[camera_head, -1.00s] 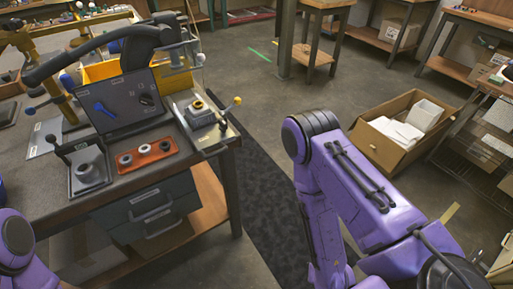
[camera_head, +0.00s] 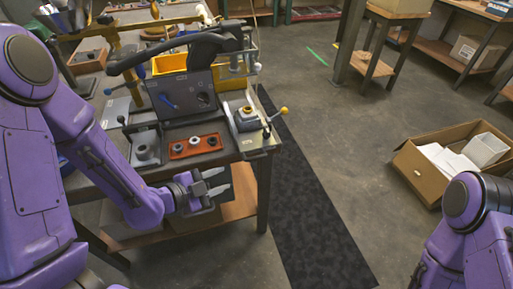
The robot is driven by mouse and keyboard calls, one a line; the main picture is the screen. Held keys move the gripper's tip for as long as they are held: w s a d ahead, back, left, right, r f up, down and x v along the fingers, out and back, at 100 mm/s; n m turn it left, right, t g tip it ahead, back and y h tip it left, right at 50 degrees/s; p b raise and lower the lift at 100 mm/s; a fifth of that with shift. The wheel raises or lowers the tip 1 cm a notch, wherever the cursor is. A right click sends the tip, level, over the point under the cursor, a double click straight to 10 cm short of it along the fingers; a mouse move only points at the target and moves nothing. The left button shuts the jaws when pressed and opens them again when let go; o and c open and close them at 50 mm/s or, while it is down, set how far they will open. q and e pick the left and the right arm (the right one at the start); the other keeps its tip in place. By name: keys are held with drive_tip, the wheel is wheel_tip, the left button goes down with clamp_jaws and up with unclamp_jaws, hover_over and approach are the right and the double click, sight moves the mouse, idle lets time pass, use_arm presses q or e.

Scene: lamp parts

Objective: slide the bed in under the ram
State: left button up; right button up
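A small fixture at the right end of the workbench carries a grey block with a yellow ring on top (camera_head: 246,117); it may be the bed. It sits on a pale plate (camera_head: 258,141) beside levers with a yellow ball (camera_head: 283,110) and a blue ball. I cannot tell which part is the ram. My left gripper (camera_head: 217,181) is in front of the bench's front edge, below and left of the fixture. Its two grey fingers are apart with nothing between them. My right arm shows at the lower right, but its gripper is out of frame.
A red-orange tray (camera_head: 195,146) with dark round parts and a grey cup-shaped fixture (camera_head: 145,149) lie near the bench's front edge. A dark panel (camera_head: 183,96) stands behind them. A cardboard box (camera_head: 432,172) is on the floor at right. The dark mat (camera_head: 310,225) is clear.

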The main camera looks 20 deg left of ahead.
sight(247, 160)
use_arm(q)
wheel_tip(247, 160, up, 5)
drive_tip(key=d+m+h, duration=0.2)
drive_tip(key=m, duration=0.2)
drive_tip(key=x, duration=1)
drive_tip(key=shift+w, duration=0.3)
clamp_jaws()
